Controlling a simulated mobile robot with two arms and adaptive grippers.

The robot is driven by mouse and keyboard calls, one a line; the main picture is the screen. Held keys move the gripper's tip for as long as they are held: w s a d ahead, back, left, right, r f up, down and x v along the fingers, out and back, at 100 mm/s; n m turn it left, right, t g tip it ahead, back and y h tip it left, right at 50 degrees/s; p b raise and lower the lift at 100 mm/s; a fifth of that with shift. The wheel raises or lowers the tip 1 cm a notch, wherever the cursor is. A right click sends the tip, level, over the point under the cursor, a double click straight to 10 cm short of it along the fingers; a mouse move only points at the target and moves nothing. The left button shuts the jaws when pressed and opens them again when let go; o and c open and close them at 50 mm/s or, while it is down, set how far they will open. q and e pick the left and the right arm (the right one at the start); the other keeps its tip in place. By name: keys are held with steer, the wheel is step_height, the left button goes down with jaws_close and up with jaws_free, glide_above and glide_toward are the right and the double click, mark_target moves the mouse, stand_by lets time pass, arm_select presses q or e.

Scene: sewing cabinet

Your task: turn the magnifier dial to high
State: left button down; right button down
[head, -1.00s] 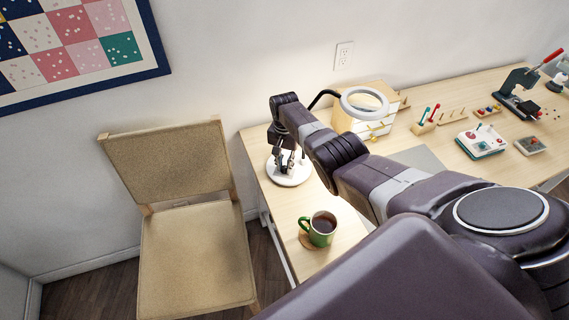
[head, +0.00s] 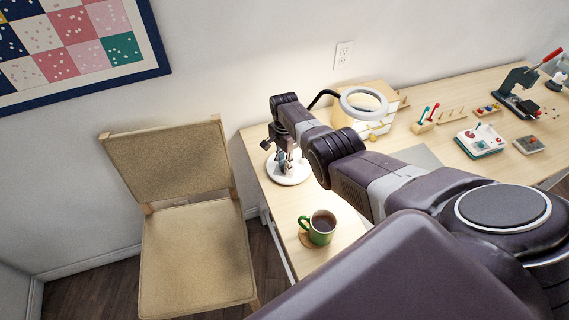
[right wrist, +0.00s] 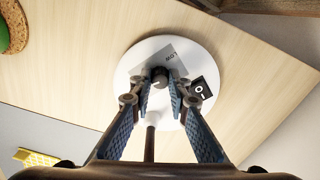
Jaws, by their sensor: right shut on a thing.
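The magnifier lamp has a white ring head (head: 363,103) on a dark curved neck and a round white base (head: 288,179) on the table. In the right wrist view, the base (right wrist: 137,62) carries a small dark dial (right wrist: 159,77) with a pale mark. A grey label beside the dial reads LOW; the rest of the label is partly hidden. My right gripper (head: 283,160) is over the base. In the right wrist view, its fingertips (right wrist: 161,88) sit on both sides of the dial, shut on it. My left gripper is out of view.
A black rocker switch (right wrist: 204,89) is close beside the right finger. A green mug (head: 321,229) of dark drink stands on a coaster near the table's front edge. A small drawer box (head: 345,120) is behind my arm. A chair (head: 190,225) stands left of the table.

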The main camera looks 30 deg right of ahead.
steer(key=shift+w+r, duration=0.1)
steer(key=c, duration=1.9)
jaws_free()
steer(key=shift+o, duration=0.4)
steer(key=shift+r, duration=0.1)
step_height(320, 180, up, 12)
